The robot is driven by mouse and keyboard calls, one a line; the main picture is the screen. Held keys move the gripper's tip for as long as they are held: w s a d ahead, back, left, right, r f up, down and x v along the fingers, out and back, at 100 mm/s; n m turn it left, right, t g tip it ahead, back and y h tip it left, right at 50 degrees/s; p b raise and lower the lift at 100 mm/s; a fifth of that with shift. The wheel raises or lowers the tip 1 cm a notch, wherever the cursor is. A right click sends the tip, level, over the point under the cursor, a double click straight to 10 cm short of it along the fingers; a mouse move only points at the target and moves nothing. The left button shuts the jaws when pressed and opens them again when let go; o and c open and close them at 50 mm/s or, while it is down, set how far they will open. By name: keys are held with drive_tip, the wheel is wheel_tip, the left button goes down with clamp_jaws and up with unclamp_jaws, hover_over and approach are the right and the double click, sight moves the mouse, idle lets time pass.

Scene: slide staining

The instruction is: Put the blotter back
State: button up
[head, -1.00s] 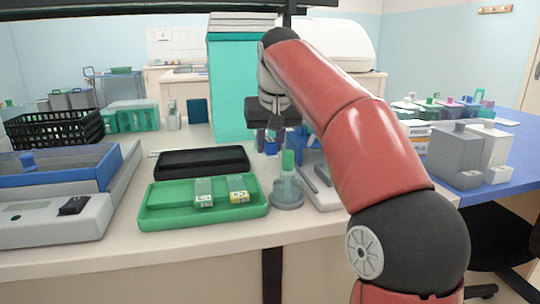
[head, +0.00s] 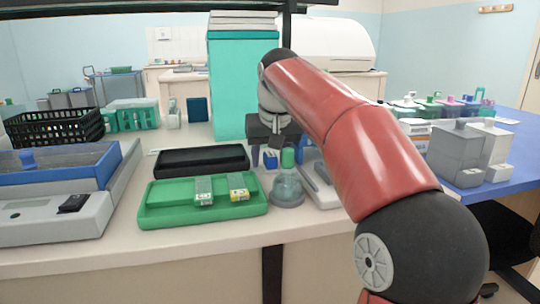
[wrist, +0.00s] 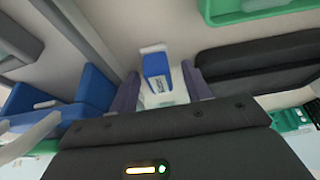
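A small blue block with a white end and a pale label, possibly the blotter, shows in the wrist view (wrist: 158,68) and in the head view (head: 270,161). I cannot tell for sure that it is the blotter. My gripper (wrist: 160,68) points down over the counter, one dark purple finger on each side of the block. A gap shows between the block and the right finger, so the gripper looks open around it.
A green tray (head: 160,212) holds two small labelled boxes. A black tray (head: 175,162) lies behind it. A teal cabinet (head: 240,85) stands behind my gripper, and a grey device (head: 322,192) lies to its right. A blue-and-grey unit (head: 50,220) fills the left.

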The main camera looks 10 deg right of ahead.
drive_tip(key=v, duration=0.8)
drive_tip(key=shift+s+f, duration=0.15)
